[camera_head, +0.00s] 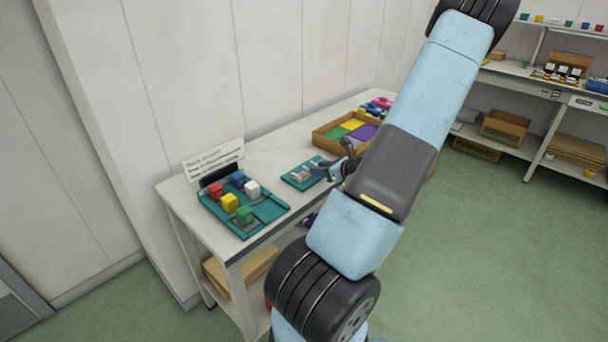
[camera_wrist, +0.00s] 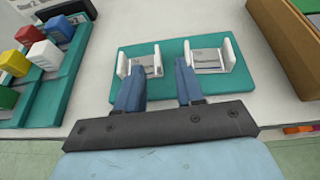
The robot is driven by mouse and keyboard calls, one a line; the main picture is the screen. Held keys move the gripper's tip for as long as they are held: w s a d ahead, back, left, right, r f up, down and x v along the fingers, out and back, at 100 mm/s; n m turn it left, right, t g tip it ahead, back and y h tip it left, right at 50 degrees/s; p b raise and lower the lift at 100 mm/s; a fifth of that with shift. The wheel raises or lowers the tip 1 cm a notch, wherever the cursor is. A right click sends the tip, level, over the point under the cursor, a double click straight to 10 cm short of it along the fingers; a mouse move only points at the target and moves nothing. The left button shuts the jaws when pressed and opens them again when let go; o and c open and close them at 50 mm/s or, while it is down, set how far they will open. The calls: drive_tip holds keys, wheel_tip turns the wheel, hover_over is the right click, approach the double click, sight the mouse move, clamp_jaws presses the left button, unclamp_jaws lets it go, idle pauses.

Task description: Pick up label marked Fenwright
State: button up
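A small teal tray (camera_wrist: 225,93) lies on the table and holds two white label holders side by side. The left holder (camera_wrist: 123,65) carries a pale label (camera_wrist: 150,62), partly covered by my left finger. The right holder (camera_wrist: 228,52) carries another pale label (camera_wrist: 206,62) with dark print. The print is too small to tell which one reads Fenwright. My gripper (camera_wrist: 160,72) is open and empty, its blue fingers apart over the tray's near part. In the head view, my gripper (camera_head: 334,170) is just right of the teal tray (camera_head: 290,180).
A wooden box (camera_head: 325,142) with coloured compartments stands at the right. Bare white tabletop separates the small tray from both.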

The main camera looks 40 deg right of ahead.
sight(307, 168)
drive_tip(key=x, duration=0.5)
drive_tip(key=shift+a+r, duration=0.1)
drive_tip(key=shift+a, duration=0.05)
clamp_jaws()
